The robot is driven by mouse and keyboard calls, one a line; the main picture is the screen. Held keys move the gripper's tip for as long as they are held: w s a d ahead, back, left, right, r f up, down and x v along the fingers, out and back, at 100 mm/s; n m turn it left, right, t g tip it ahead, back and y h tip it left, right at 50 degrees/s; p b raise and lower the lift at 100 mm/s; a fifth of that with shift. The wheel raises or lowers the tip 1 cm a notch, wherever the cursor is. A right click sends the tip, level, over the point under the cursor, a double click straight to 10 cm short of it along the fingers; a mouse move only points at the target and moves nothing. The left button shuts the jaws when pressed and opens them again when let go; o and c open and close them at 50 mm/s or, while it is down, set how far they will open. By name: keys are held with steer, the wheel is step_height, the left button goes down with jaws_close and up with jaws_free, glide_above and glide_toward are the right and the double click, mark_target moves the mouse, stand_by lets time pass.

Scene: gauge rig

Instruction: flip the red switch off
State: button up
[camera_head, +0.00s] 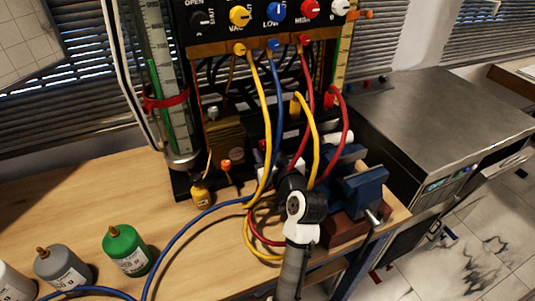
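No part can be made out for certain as the red switch. A round red knob (310,9) sits on the black panel at the top of the gauge rig, between a blue knob and a white one. A small red piece (366,83) also shows at the back of the grey metal cabinet, too small to identify. My gripper (290,183) is at the end of my arm, low among the hoses in front of the rig and well below the panel. My wrist hides most of it, so its fingers are unclear.
Yellow, blue and red hoses hang from the rig (185,95) close around my gripper. A blue vise (360,190) stands just right of my wrist. A green canister (127,250) and a grey canister (62,268) stand at left on the wooden bench (90,195). The grey cabinet top (430,110) is mostly clear.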

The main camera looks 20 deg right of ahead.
steer(key=shift+o, duration=0.5)
steer(key=shift+s, duration=0.25)
steer(key=s+r, duration=0.2)
steer(key=s, duration=1.1)
steer(key=shift+d+p, duration=0.25)
steer(key=shift+p, duration=0.1)
steer(key=shift+s, duration=0.1)
